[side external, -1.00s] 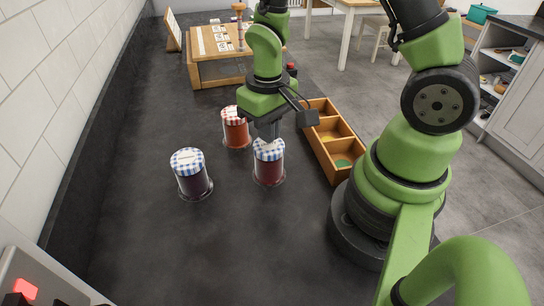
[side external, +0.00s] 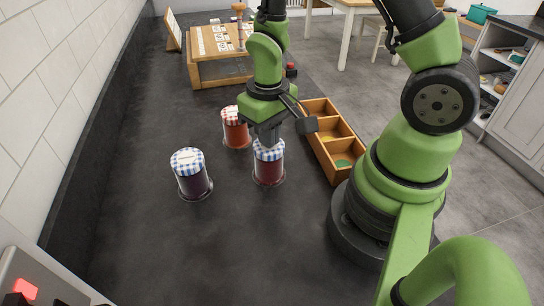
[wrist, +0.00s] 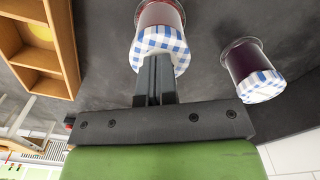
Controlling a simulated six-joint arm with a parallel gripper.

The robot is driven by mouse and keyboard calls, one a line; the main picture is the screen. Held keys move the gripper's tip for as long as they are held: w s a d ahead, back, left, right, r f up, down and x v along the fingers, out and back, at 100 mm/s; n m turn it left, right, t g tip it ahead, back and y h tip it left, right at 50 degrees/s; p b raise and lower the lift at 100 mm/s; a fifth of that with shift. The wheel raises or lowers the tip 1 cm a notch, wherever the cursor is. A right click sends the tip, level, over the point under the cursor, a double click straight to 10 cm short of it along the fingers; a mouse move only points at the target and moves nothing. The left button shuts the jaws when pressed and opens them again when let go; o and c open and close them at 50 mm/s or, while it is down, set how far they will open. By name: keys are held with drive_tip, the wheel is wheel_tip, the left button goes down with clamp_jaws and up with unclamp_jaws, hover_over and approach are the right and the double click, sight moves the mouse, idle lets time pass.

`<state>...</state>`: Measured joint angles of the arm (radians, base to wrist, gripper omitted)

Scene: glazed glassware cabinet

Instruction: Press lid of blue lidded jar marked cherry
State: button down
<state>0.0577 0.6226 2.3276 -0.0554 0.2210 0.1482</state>
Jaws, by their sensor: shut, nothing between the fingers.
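A jar with a blue-and-white checked lid and dark red contents (side external: 269,171) stands upright on the dark worktop; it also shows in the wrist view (wrist: 160,40). My gripper (side external: 268,142) is shut and empty, pointing down over this jar. In the wrist view its fingertips (wrist: 154,60) overlap the lid's edge; they are at or just above the lid, and I cannot tell contact. A second blue-checked jar with darker purple contents (side external: 192,176) stands to the left; it also shows in the wrist view (wrist: 253,70). No cherry marking is legible on either jar.
A red-checked jar with orange-red contents (side external: 236,130) stands just behind the two blue-lidded jars. A wooden compartment tray (side external: 318,151) lies to the right, near my base. A wooden glazed cabinet (side external: 196,76) stands farther back. The worktop in front is clear.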

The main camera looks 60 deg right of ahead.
drive_tip(key=shift+r, duration=0.1)
wheel_tip(320, 180, up, 8)
idle(0.6)
idle(1.3)
